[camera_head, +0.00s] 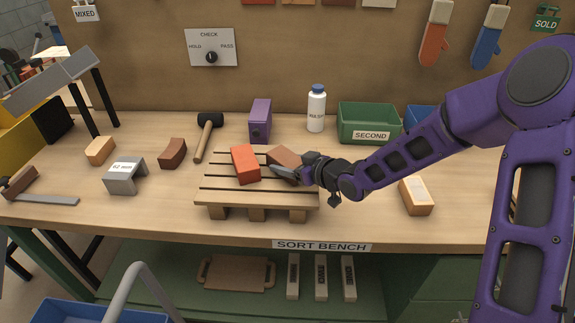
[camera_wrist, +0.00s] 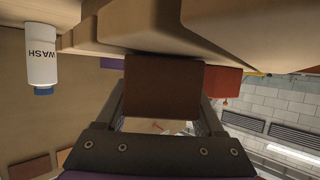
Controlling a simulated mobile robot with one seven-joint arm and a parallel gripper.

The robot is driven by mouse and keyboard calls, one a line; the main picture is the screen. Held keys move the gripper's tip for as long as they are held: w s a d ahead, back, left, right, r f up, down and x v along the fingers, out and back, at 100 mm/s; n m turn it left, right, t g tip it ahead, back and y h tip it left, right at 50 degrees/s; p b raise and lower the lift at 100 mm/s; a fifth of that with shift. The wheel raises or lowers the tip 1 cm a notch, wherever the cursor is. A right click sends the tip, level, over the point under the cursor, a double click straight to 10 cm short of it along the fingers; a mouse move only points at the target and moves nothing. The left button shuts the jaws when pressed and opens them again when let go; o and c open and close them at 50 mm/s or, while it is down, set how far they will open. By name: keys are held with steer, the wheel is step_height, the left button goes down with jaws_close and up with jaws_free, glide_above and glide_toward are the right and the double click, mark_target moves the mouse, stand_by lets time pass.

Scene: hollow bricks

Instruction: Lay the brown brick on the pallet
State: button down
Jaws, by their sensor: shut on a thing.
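My gripper (camera_head: 287,173) is shut on a brown brick (camera_head: 284,155) over the right part of the wooden pallet (camera_head: 225,197). In the wrist view the brown brick (camera_wrist: 163,88) sits between the two fingers. In the head view it is partly hidden by my gripper. I cannot tell whether it touches the slats. A red-orange brick (camera_head: 245,164) lies on the pallet just left of it; a red-orange surface also shows beside the held brick in the wrist view (camera_wrist: 222,80).
Another brown brick (camera_head: 172,153), a mallet (camera_head: 206,140) and a grey gauge (camera_head: 125,176) stand left of the pallet. A purple brick (camera_head: 260,120), a white bottle (camera_head: 316,108) and a green bin (camera_head: 369,123) stand behind. A tan brick (camera_head: 415,196) lies right.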

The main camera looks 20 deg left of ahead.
steer(key=shift+f, duration=0.1)
jaws_free()
steer(key=shift+s+d+r, duration=0.1)
steer(key=shift+d+r, duration=0.15)
steer(key=shift+r, duration=0.05)
steer(key=p+v, duration=0.2)
steer(key=v, duration=0.9)
steer(key=shift+s+d, duration=0.15)
steer(key=shift+d, duration=0.05)
